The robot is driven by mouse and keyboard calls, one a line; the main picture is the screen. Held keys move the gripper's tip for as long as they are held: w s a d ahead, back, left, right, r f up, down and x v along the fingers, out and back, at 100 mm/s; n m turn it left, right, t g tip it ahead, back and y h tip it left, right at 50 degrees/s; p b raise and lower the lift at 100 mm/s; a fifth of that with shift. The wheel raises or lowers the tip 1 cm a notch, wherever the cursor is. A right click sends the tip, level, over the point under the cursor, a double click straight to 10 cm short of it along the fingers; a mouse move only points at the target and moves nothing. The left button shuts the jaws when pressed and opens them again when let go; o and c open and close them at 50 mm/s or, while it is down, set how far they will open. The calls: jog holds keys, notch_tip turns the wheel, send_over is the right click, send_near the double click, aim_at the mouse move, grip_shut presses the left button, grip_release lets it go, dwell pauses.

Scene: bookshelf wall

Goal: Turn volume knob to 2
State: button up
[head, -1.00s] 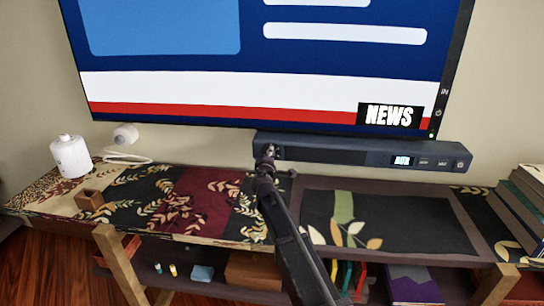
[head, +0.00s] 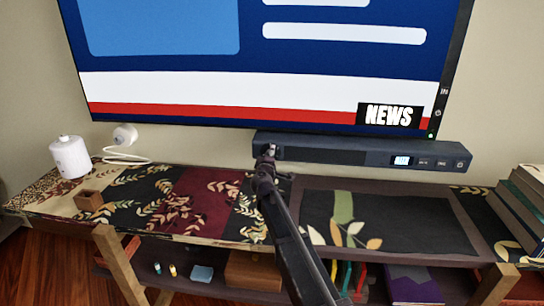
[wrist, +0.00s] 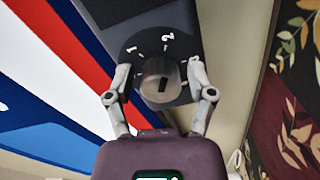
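The volume knob (wrist: 152,91) is a pale round knob with a dark pointer mark, on a dark dial at the end of the soundbar (head: 350,156). In the wrist view, the white numeral 1 (wrist: 133,50) and numeral 2 (wrist: 167,40) show on the dial beyond the knob. My gripper (wrist: 160,76) is open, with one finger on each side of the knob. A gap shows by the left finger; the right finger is very close, and I cannot tell whether it touches. In the head view my gripper (head: 267,152) is at the soundbar's left end and hides the knob.
A large TV (head: 270,60) hangs just above the soundbar. The shelf top below (head: 205,205) is patterned and mostly clear.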

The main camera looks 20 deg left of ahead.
jog(key=shift+s, duration=0.15)
jog(key=v, duration=1.2)
dwell(0.3)
dwell(0.5)
